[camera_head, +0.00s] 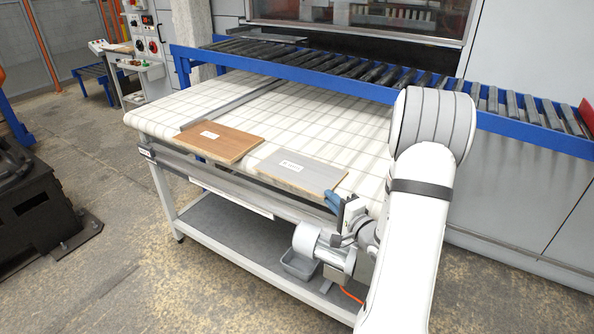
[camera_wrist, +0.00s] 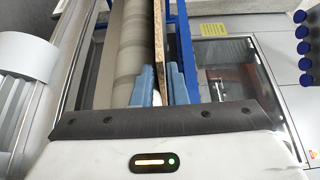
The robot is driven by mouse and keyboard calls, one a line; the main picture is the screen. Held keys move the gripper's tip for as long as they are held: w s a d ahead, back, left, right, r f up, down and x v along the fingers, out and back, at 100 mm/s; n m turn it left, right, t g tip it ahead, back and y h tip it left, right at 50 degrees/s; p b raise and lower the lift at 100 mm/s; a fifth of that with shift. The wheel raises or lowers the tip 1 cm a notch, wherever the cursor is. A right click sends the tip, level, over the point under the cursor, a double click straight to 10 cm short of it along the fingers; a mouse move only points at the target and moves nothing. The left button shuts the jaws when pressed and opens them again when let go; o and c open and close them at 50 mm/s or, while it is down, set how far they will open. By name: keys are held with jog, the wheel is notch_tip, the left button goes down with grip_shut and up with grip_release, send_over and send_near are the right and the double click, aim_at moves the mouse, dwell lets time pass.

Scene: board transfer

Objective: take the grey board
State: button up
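The grey board (camera_head: 303,172) lies flat near the front edge of the white gridded table, with a small white label on top. Its light tan edge (camera_wrist: 159,45) shows in the wrist view as a thin strip running up from between the fingers. My gripper (camera_head: 335,203) is at the board's right front corner, its blue fingertips one on each side of the edge. The fingertips also show in the wrist view (camera_wrist: 160,88). Whether they press on the board or leave a small gap is too fine to tell.
A brown board (camera_head: 220,143) with a white label lies left of the grey board, a small gap between them. A blue-framed roller conveyor (camera_head: 350,78) runs along the back. A grey shelf (camera_head: 235,226) lies below the tabletop.

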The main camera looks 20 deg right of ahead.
aim_at(319, 190)
jog(key=w, duration=0.1)
jog(key=w+a, duration=0.1)
jog(key=w, duration=0.3)
jog(key=shift+a+p, duration=0.3)
jog(key=shift+a, duration=0.05)
jog(key=shift+c, duration=0.3)
grip_shut()
jog(key=shift+r, duration=0.1)
notch_tip(319, 190, up, 16)
jog(key=p, duration=0.6)
